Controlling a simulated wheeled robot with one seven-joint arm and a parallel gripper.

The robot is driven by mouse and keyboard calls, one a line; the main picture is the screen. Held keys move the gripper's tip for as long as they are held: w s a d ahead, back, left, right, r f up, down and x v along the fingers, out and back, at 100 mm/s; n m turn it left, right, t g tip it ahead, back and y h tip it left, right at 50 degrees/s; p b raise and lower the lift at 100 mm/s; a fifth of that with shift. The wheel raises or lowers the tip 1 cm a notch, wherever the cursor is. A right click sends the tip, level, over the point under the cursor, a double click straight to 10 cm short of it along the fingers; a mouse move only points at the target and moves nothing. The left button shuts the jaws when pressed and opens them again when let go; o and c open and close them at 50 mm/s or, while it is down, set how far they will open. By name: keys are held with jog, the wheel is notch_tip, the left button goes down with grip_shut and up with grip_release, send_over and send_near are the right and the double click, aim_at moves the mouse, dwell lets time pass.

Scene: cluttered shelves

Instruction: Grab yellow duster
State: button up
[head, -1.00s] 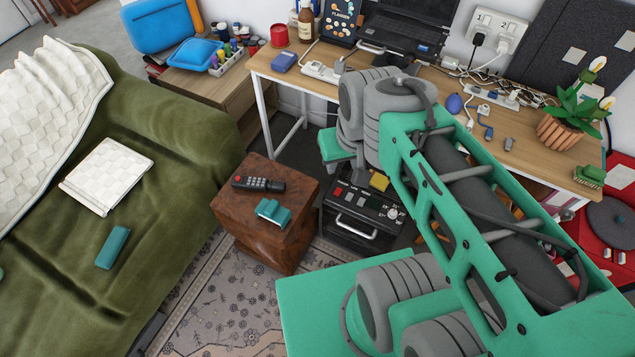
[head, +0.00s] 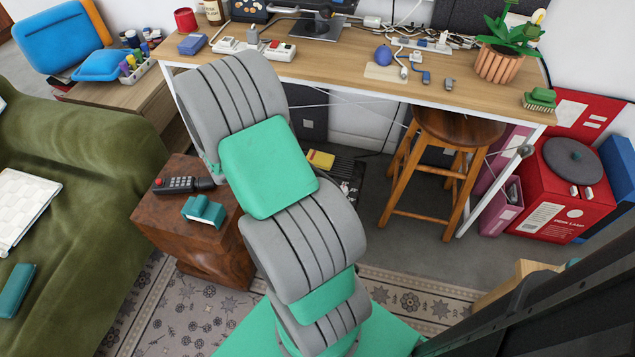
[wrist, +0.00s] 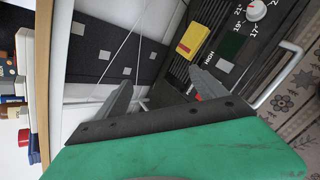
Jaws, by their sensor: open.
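The yellow duster (head: 320,159) is a small yellow block on top of the black appliance (head: 345,172) on the floor beneath the desk. In the wrist view the duster (wrist: 195,40) lies beyond the right fingertip, on the appliance's dark slatted top near its dial. My gripper (wrist: 160,82) is open, with its two grey fingers apart and nothing visible between them. The duster is apart from the fingers. In the head view my gripper is hidden behind my arm.
A desk (head: 340,62) with cables and a potted plant (head: 505,50) stands above and behind. A wooden stool (head: 450,135) is right of the appliance. A brown wooden block table (head: 190,225) with a remote (head: 185,184) stands at left. Floor between appliance and stool is clear.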

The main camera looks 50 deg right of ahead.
aim_at(319, 159)
jog(key=o, duration=0.4)
jog(key=s+d+f+n+h+b, duration=0.1)
jog(key=d+f+n, duration=0.1)
jog(key=f, duration=0.3)
jog(key=s+d+f+n+h+b, duration=0.1)
jog(key=s+d+f+n+b, duration=0.1)
jog(key=d+f+n, duration=0.1)
jog(key=s+d+f+n+h+b, duration=0.1)
jog(key=d+f+n+b, duration=0.1)
jog(key=f, duration=0.5)
jog(key=shift+s+d+f+n+t, duration=0.2)
jog(key=shift+s+d+n+t, duration=0.2)
jog(key=shift+n, duration=0.6)
jog(key=shift+c, duration=0.2)
jog(key=shift+n, duration=0.3)
jog(key=b+x, duration=0.2)
jog(key=x, duration=0.5)
jog(key=shift+w+d+b, duration=0.15)
jog(key=shift+b, duration=0.15)
jog(key=shift+w+d+r, duration=0.1)
jog(key=shift+d, duration=0.15)
jog(key=shift+c, duration=0.6)
jog(key=c, duration=1)
